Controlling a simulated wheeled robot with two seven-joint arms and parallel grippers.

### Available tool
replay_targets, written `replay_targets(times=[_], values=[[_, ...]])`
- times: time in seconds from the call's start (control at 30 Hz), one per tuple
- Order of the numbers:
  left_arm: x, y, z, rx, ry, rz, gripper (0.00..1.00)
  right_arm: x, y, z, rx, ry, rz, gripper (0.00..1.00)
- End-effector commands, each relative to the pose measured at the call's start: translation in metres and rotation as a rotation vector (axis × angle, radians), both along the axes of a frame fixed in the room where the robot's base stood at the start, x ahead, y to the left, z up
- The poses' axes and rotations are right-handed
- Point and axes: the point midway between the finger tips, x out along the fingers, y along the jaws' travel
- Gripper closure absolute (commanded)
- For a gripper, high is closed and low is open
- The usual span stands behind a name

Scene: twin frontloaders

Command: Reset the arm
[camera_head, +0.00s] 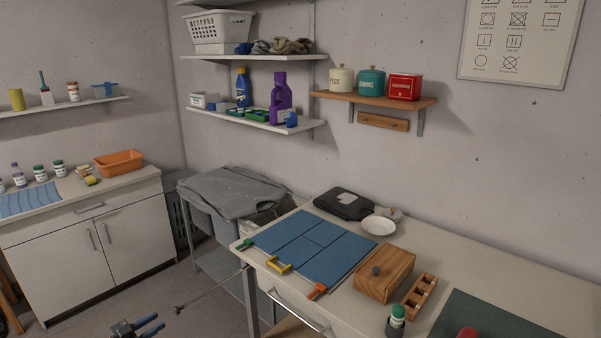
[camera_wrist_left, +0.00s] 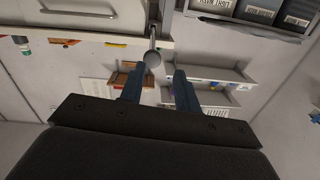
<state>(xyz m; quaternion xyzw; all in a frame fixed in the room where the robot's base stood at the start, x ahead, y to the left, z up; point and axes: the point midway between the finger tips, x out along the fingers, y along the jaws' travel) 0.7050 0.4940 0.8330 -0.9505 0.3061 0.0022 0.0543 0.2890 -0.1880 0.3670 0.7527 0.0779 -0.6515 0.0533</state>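My left gripper (camera_head: 138,328) is at the bottom edge of the head view, low over the floor, left of the white counter. Its two dark blue fingers also show in the left wrist view (camera_wrist_left: 158,88), spread apart with nothing held between them. A thin grey rod (camera_head: 212,290) slants down from the counter's left end towards this gripper. In the left wrist view a grey rod with a round end (camera_wrist_left: 153,58) shows near the fingertips; I cannot tell how far off it is. My right gripper is not in view.
The counter (camera_head: 450,250) carries blue folded mats (camera_head: 315,245), a wooden box (camera_head: 385,272), a plate (camera_head: 379,225) and a green mat (camera_head: 485,318). A grey cloth-covered cart (camera_head: 230,190) stands at its left. A white cabinet (camera_head: 90,245) stands at far left. Floor between them is clear.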

Motion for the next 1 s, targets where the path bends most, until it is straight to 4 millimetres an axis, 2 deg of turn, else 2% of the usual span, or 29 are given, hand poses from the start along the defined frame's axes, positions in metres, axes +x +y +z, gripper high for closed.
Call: replay_targets(times=[0.17,0.37,0.43,0.53,0.67,0.77,0.87,1.0], values=[[0.012,0.025,-0.025,0.206,0.027,0.128,0.68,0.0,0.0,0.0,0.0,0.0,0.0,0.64],[0.021,0.077,-0.059,0.509,0.117,0.301,0.68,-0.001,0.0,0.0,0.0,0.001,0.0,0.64],[0.021,0.092,-0.073,0.604,0.164,0.362,0.68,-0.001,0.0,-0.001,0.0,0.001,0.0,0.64],[0.017,0.103,-0.099,0.714,0.249,0.439,0.68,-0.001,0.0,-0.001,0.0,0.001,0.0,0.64],[-0.008,0.099,-0.153,0.817,0.402,0.509,0.68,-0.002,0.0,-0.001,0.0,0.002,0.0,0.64],[-0.034,0.085,-0.194,0.855,0.518,0.534,0.68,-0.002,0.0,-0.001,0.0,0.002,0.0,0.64],[-0.062,0.064,-0.233,0.87,0.625,0.544,0.68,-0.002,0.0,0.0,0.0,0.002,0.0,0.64],[-0.105,0.026,-0.284,0.86,0.765,0.542,0.68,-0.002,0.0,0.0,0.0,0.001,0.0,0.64]])
